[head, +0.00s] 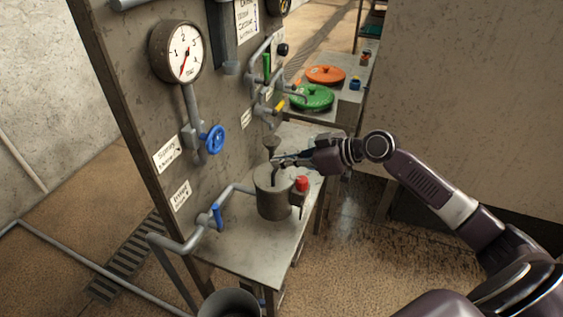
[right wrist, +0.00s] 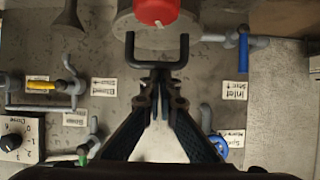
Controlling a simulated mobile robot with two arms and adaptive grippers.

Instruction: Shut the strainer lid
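The strainer (head: 273,203) is a grey metal pot on the bench, with a red knob (head: 302,184) at its right side. A dark bent handle (head: 275,174) rises at its top. In the right wrist view the strainer (right wrist: 126,28) is at the top edge, with the red knob and the dark U-shaped handle (right wrist: 184,50). My right gripper (head: 279,159) is at the handle above the pot. In the wrist view its fingertips (right wrist: 160,76) come together on the handle's crossbar. The lid's exact angle is hard to tell. My left gripper is out of view.
A grey panel with a gauge (head: 176,51), pipes and a blue valve wheel (head: 213,139) stands behind the bench (head: 245,258). A blue-handled valve (head: 216,216) is left of the strainer. Orange (head: 325,74) and green (head: 310,97) discs lie behind. A bucket (head: 229,303) stands in front.

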